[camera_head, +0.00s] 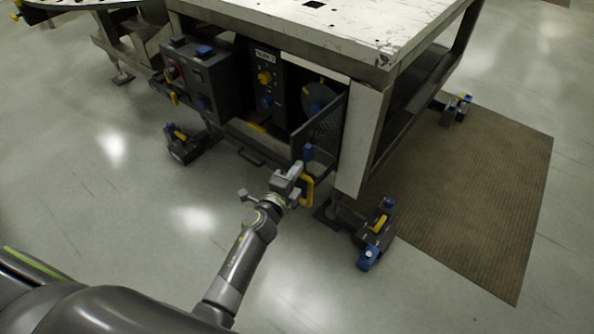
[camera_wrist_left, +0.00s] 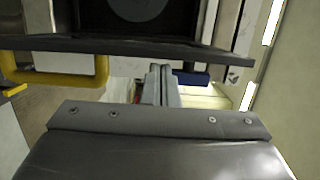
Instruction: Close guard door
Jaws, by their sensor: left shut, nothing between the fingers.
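The guard door (camera_head: 323,133) is a dark mesh panel standing swung out from the front of the machine, at its right side. It has a yellow handle (camera_head: 307,190) and a blue part (camera_head: 308,153) at its outer edge. In the left wrist view, the door's edge (camera_wrist_left: 130,46) runs across the top, with the yellow handle (camera_wrist_left: 100,70) at left and a blue part (camera_wrist_left: 192,78) right of the fingers. My left gripper (camera_head: 291,175) is shut and empty, close to the door's outer edge; whether it touches is unclear. My right gripper is not in view.
The white-topped machine table (camera_head: 330,22) has a control box (camera_head: 200,75) with knobs at left and a panel with a yellow knob (camera_head: 265,77). Foot clamps (camera_head: 375,235) stand on the floor around the legs. A brown mat (camera_head: 470,190) lies at right. The floor in front is clear.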

